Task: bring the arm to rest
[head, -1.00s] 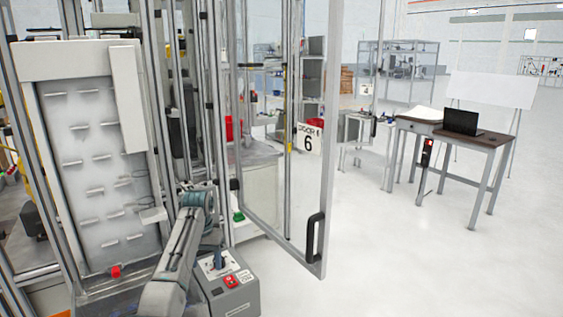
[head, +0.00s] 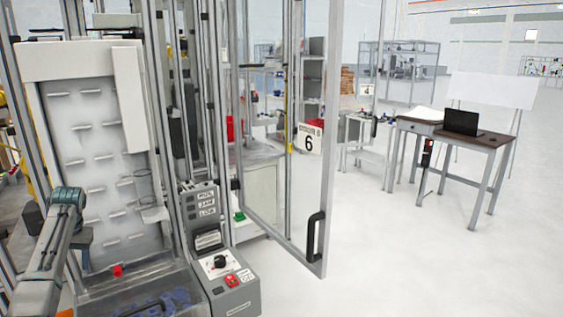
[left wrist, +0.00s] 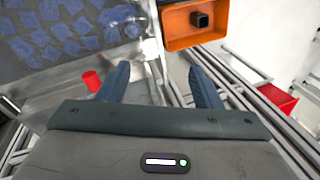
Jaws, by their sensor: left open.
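My left arm stands at the left edge in the head view, bent at a teal joint, in front of the white panel machine. My left gripper shows best in the left wrist view (left wrist: 160,84), where its two blue fingers are wide apart with nothing between them. It points down over the machine's metal edge, beside a tray of blue pieces. In the head view most of the gripper is hidden behind my own arm. My right arm and gripper are not in view.
The white panel (head: 95,150) stands in a metal frame. A clear-sided tray (head: 110,303) holds blue pieces. A control box (head: 228,285) stands beside it. An orange bin (left wrist: 183,42) holds a black square part.

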